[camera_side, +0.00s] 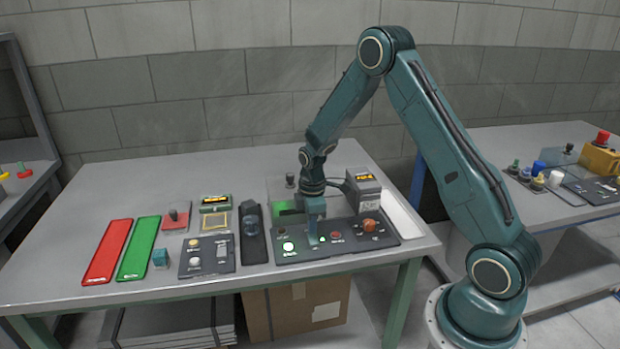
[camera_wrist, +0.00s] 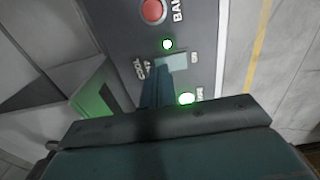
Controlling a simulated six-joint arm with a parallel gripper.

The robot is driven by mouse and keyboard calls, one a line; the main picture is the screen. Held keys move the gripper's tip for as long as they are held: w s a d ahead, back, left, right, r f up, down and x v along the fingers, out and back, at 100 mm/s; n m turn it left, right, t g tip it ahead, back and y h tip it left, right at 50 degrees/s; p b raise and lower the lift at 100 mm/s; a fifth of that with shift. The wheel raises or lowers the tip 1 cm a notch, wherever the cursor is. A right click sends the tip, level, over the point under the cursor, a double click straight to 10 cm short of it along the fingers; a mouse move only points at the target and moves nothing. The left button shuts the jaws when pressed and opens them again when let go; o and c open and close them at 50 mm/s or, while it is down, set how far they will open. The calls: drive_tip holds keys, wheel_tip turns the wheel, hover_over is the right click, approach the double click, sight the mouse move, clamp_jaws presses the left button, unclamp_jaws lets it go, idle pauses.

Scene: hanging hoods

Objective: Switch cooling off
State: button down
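A dark control panel (camera_side: 352,250) lies on the table; it also shows in the wrist view (camera_wrist: 205,35). In the wrist view a pale square switch (camera_wrist: 172,62) sits between lettering that seems to read "COOL" on one side and a short label on the other. My gripper also shows in the side view (camera_side: 313,240).
On the panel are a lit green-white button (camera_wrist: 187,98), a red button (camera_wrist: 153,10) and an orange-brown knob (camera_side: 370,225). A grey box with a display (camera_side: 363,190) stands behind. Red (camera_side: 108,251) and green (camera_side: 139,248) strips and a smaller panel (camera_side: 207,256) lie left.

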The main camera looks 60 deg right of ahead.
drive_tip(key=shift+f, duration=0.5)
idle(0.4)
drive_tip(key=shift+r, duration=3.55)
